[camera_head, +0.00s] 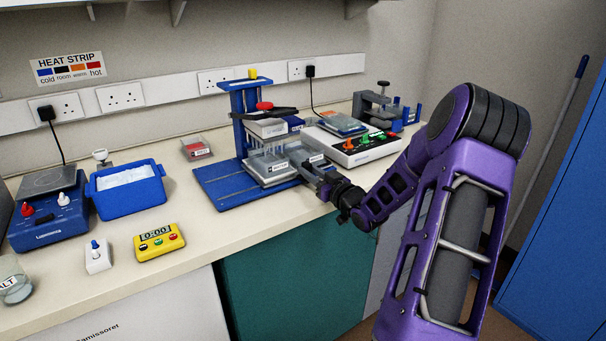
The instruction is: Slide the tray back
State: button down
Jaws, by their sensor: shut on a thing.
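A grey tray (268,183) sits on the blue base (222,193) of the pipetting stand, under its multi-tip head. Labelled plates stand on the tray. The blue stand (238,110) rises behind with a red knob (264,106) and a yellow top. My gripper (313,172) comes in from the right, low at the tray's right end, and is shut on what looks like that end of the tray. The jaws and their exact contact are small and partly hidden.
A white box with coloured knobs (350,149) stands just right of the stand, close behind my gripper. Left are a blue ice tub (126,190), a yellow timer (159,242) and a blue hotplate (48,222). The front counter before the blue base is clear.

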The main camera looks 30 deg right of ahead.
jog(key=shift+d+r, duration=0.1)
jog(key=shift+d, duration=0.15)
jog(key=c, duration=0.7)
grip_release()
jog(key=s, duration=1.1)
jog(key=s+p, duration=0.1)
jog(key=s, duration=0.5)
jog(key=shift+s+d, duration=0.2)
jog(key=shift+d, duration=0.05)
